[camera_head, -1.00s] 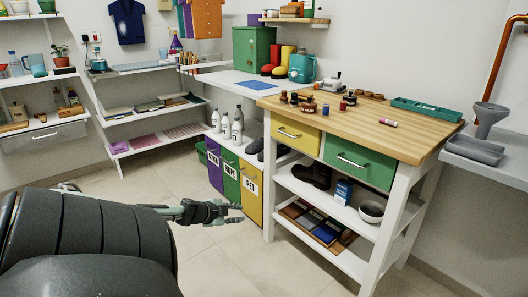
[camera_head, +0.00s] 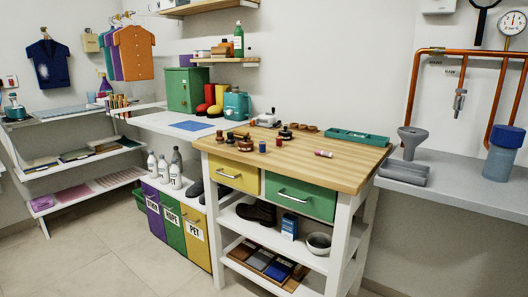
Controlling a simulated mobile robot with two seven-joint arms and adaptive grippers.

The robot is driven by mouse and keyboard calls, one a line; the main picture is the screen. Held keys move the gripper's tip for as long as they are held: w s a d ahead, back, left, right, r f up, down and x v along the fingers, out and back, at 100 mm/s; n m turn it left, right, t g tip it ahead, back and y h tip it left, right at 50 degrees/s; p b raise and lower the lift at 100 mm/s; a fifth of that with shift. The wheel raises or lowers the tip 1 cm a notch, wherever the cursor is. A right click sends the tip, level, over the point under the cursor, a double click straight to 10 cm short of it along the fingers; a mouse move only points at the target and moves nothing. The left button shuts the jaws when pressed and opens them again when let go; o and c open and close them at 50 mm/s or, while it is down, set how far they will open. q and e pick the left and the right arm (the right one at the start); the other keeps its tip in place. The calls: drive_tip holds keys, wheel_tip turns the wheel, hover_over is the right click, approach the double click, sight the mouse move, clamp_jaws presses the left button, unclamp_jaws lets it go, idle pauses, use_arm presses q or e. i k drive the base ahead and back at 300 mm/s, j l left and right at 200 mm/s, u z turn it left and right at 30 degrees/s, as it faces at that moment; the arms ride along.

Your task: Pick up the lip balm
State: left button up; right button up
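A small pink tube with a pale end, which looks like the lip balm (camera_head: 323,153), lies on its side on the wooden top of the workbench (camera_head: 345,172), near the middle of its right half. It is in plain view and nothing touches it. Neither of my grippers shows in the head view now.
Small dark jars and stampers (camera_head: 245,143) stand on the left of the bench top. A teal tray (camera_head: 358,137) lies along its back right edge. A grey funnel (camera_head: 411,140) stands on the grey counter at right. The wood around the tube is clear.

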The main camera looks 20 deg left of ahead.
sight(318, 153)
drive_tip(key=i+l+u, duration=0.2)
drive_tip(key=u, duration=0.15)
drive_tip(key=i+l+u, duration=0.5)
drive_tip(key=u, duration=0.15)
